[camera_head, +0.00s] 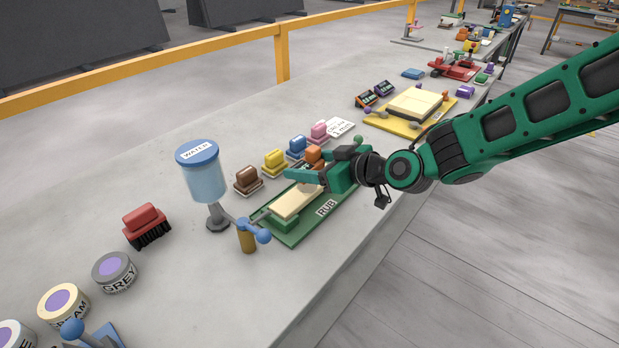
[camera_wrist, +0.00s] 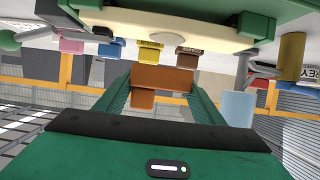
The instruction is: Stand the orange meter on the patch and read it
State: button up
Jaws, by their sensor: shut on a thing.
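My gripper (camera_head: 312,168) is over the green board marked RUB. It is shut on an orange block (camera_wrist: 162,77), which sits between the green fingers in the wrist view; the block partly shows behind a finger in the head view (camera_head: 313,153). It looks like the coloured rubbing blocks rather than a meter. A dark device with orange edging (camera_head: 366,98), perhaps the orange meter, lies on the stone table beside a similar purple-edged one (camera_head: 384,88). A cream slab (camera_head: 292,203) lies on the green board (camera_head: 304,229). I cannot tell which surface is the patch.
Brown (camera_head: 248,180), yellow (camera_head: 275,162), blue (camera_head: 297,147) and pink (camera_head: 319,132) blocks line the board's far side. A WATER dispenser (camera_head: 206,182), red brush (camera_head: 146,225) and grey tub (camera_head: 114,271) stand left. A yellow tray (camera_head: 379,122) with a cream slab is beyond.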

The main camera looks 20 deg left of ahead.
aim_at(308, 187)
jog(key=shift+f, duration=1.95)
jog(key=o, duration=1.1)
jog(key=shift+o, duration=0.2)
jog(key=v, duration=1.2)
